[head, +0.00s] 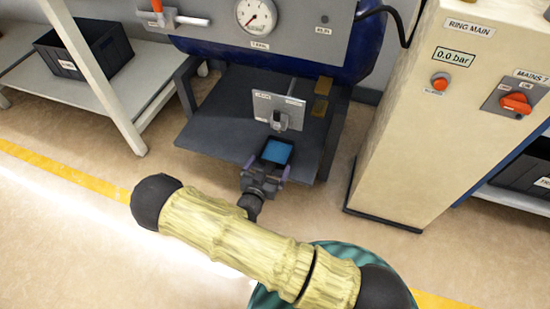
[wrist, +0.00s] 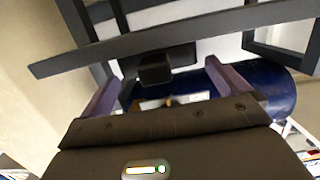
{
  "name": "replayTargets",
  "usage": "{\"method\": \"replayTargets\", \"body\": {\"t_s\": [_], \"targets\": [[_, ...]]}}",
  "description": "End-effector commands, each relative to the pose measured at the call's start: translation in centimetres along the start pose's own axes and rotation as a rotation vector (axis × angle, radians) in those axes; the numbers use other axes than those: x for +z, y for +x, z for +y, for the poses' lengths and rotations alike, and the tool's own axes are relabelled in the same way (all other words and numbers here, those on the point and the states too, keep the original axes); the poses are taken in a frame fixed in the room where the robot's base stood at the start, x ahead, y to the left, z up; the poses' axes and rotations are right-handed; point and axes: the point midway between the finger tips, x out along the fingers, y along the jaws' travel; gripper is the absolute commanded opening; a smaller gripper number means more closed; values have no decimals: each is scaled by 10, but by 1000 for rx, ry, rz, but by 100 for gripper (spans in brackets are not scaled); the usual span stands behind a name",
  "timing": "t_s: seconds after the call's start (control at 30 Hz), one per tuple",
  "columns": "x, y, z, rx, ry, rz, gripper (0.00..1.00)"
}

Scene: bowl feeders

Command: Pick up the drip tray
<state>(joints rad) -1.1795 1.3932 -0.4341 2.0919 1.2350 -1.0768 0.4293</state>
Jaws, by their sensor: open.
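The drip tray (head: 277,151) looks like a small dark, square-rimmed tray with a blue inside. In the head view it is at the front edge of a dark shelf, below a pale plate. My gripper (head: 266,170) is just in front of it, with its purple fingers apart and pointing at the tray. In the wrist view a black block (wrist: 155,69), probably the tray's handle, shows between the open fingers (wrist: 163,75), with gaps on both sides. I cannot tell exactly how deep it is between them.
The dark shelf (head: 222,120) sits under a blue tank (head: 367,50) and a grey gauge panel (head: 285,38). A cream cabinet (head: 400,150) stands to the right. A white rack (head: 150,80) holds a black bin (head: 88,52) at left. The floor in front is clear.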

Motion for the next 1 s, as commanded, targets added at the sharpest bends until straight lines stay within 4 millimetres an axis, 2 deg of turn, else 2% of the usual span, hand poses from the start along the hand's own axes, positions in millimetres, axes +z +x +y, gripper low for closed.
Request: {"method": "replayTargets", "body": {"t_s": [0.03, 0.3, 0.87, 0.9, 1.0], "targets": [[4, 7, 1, 1, 1, 1, 100], [0, 36, 2, 1, 1, 0, 100], [-3, 38, 2, 0, 0, 0, 100], [-3, 38, 2, 0, 0, 0, 98], [-3, 38, 2, 0, 0, 0, 78]]}}
